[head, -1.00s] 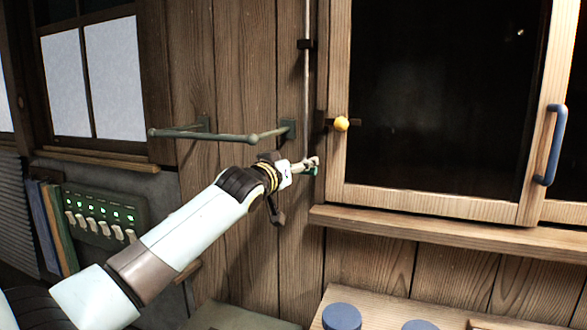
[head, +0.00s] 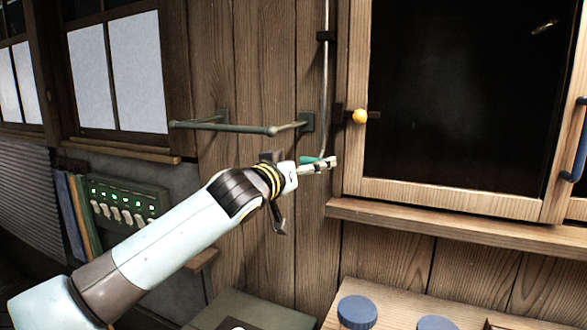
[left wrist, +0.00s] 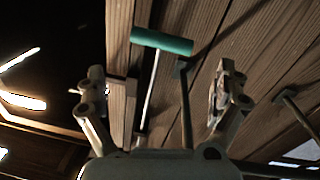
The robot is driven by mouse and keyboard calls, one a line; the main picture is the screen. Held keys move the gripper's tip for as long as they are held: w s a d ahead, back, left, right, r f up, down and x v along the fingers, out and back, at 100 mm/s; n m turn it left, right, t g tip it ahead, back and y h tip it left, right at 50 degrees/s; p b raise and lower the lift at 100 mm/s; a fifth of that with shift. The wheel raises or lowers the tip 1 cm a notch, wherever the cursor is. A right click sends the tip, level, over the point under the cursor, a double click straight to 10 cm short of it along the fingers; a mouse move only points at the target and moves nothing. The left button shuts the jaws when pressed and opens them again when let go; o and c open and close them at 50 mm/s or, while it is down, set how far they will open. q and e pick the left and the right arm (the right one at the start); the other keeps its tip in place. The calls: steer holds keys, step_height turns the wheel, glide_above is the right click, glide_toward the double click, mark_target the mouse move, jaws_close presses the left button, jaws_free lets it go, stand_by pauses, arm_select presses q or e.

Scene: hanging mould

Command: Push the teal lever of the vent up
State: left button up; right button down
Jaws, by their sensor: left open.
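The teal lever (head: 310,159) is a short bar at the lower end of a thin metal rod on the plank wall, left of the dark glazed cabinet. My left gripper (head: 332,163) is at the lever, and its fingers hide part of the bar in the head view. In the left wrist view the teal lever (left wrist: 162,41) lies crosswise beyond the spread, empty fingers of my left gripper (left wrist: 160,90). Whether a finger touches the bar cannot be told. My right gripper is not in view.
A green rail (head: 222,126) sticks out from the wall above my left forearm. A yellow knob (head: 360,116) and the wooden cabinet sill (head: 440,222) are close on the right. A switch box (head: 122,203) is at left. Blue-lidded jars (head: 357,311) stand below.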

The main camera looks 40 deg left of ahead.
arm_select(q)
steer(key=shift+s+d, duration=0.2)
steer(key=shift+s, duration=1)
steer(key=shift+s+d, duration=0.15)
steer(key=shift+s, duration=1)
steer(key=shift+f, duration=0.1)
steer(key=s+f+n+g+b, duration=0.1)
steer(key=s+f+g+b, duration=0.25)
steer(key=f, duration=1.35)
steer(key=s+f+g+b, duration=0.2)
steer(key=s+f+b, duration=0.3)
steer(key=f, duration=1.2)
steer(key=s+f+n+g+b, duration=0.1)
steer(key=s+f+g+b, duration=0.3)
steer(key=f, duration=1.3)
steer(key=s+d+f+m+g+b, duration=0.25)
steer(key=s+f+g+b, duration=0.2)
steer(key=s+f, duration=1.55)
steer(key=s+d+f+m+g+h, duration=0.1)
steer(key=s+d+f, duration=0.1)
steer(key=s+f, duration=0.3)
steer(key=s+d+f+m+g+b, duration=0.1)
steer(key=s+f, duration=0.4)
steer(key=s, duration=0.9)
steer(key=shift+s+d+m+g+h, duration=0.4)
steer(key=shift+d+m, duration=0.35)
steer(key=shift+d, duration=0.45)
